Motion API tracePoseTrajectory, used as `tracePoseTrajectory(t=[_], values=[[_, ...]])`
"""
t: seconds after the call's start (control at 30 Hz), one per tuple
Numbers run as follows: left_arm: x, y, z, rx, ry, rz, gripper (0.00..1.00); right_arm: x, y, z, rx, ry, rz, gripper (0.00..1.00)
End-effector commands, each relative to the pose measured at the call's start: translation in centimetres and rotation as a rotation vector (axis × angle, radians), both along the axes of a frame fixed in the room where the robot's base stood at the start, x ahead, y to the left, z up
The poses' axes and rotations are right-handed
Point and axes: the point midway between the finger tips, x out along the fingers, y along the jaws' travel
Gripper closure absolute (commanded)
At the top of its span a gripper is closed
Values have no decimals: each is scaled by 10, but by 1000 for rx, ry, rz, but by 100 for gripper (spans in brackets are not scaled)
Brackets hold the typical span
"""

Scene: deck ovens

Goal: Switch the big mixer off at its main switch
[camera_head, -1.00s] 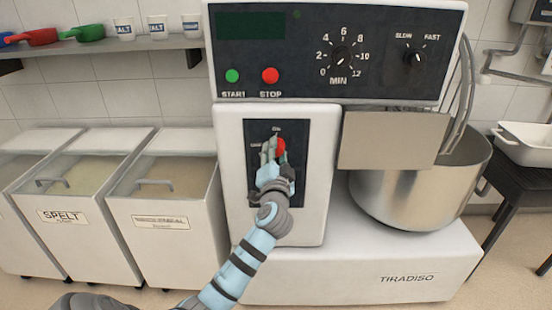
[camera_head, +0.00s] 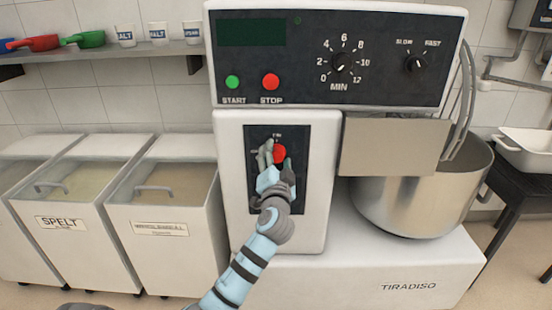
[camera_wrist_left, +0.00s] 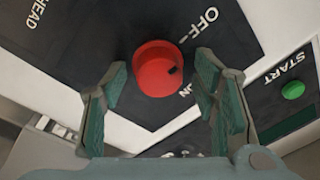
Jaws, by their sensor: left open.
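The main switch is a red round knob (camera_head: 279,154) on a dark plate (camera_head: 262,190) on the front of the big mixer (camera_head: 400,258). In the left wrist view the knob (camera_wrist_left: 155,72) shows a small black mark on its right side, toward the OFF and ON labels; I cannot tell exactly which it points to. My left gripper (camera_head: 276,160) is at the knob, its fingers open. In the left wrist view the gripper (camera_wrist_left: 160,84) has one finger on each side of the knob, with gaps visible. My right gripper is not in view.
Above are the green START button (camera_head: 232,82), red STOP button (camera_head: 271,82) and two dials. The steel bowl (camera_head: 415,200) and a metal guard (camera_head: 392,147) are to the right. Lidded flour bins (camera_head: 165,240) stand to the left, under a shelf (camera_head: 170,50).

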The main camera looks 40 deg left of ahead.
Motion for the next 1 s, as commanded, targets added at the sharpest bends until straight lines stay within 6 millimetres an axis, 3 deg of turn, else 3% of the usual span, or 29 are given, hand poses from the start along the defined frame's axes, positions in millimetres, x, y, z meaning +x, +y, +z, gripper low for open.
tracePoseTrajectory(t=[0.17,0.6,1.0], values=[[-6,-6,-3,-2,3,-2,46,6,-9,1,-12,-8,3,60],[-88,-67,-14,-4,2,0,46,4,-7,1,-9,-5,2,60],[-95,-72,-14,0,2,1,46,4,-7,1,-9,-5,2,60]])
